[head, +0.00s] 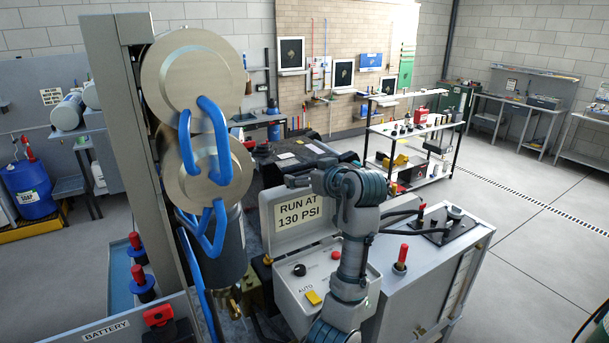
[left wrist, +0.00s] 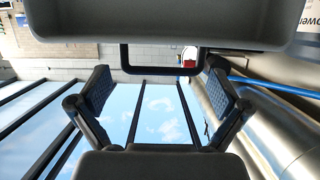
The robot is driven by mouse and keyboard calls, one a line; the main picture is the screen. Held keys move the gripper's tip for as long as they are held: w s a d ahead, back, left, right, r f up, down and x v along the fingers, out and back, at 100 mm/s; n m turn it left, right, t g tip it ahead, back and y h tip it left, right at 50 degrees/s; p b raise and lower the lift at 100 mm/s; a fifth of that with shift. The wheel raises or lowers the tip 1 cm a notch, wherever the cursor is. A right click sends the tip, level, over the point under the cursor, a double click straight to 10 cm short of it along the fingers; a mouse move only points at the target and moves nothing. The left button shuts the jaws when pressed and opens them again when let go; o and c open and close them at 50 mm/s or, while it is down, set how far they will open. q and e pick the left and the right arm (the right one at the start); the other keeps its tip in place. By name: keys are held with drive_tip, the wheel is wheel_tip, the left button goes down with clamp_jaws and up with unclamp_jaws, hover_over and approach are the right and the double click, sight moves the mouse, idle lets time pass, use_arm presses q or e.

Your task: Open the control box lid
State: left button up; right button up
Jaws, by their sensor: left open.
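The control box (head: 298,290) is pale grey, with its lid (head: 268,210) raised to roughly upright. The lid's inner face carries a "RUN AT 130 PSI" label, and the panel below is exposed. My left gripper (head: 299,181) is at the lid's top edge, its arm passing in front of the box's right side. In the left wrist view, my open left gripper (left wrist: 158,85) has one finger on each side of a black handle (left wrist: 160,70) on the lid's edge (left wrist: 160,30). I cannot tell whether the fingers touch it. My right gripper is not in view.
The panel has a black knob (head: 299,270), a yellow switch (head: 313,297) and a red button (head: 335,255). A grey cabinet (head: 425,265) with a red-handled lever (head: 402,257) stands right. Open floor lies further right.

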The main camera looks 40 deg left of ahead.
use_arm(q)
drive_tip(key=v, duration=1)
drive_tip(key=shift+d, duration=0.15)
drive_tip(key=shift+w, duration=0.2)
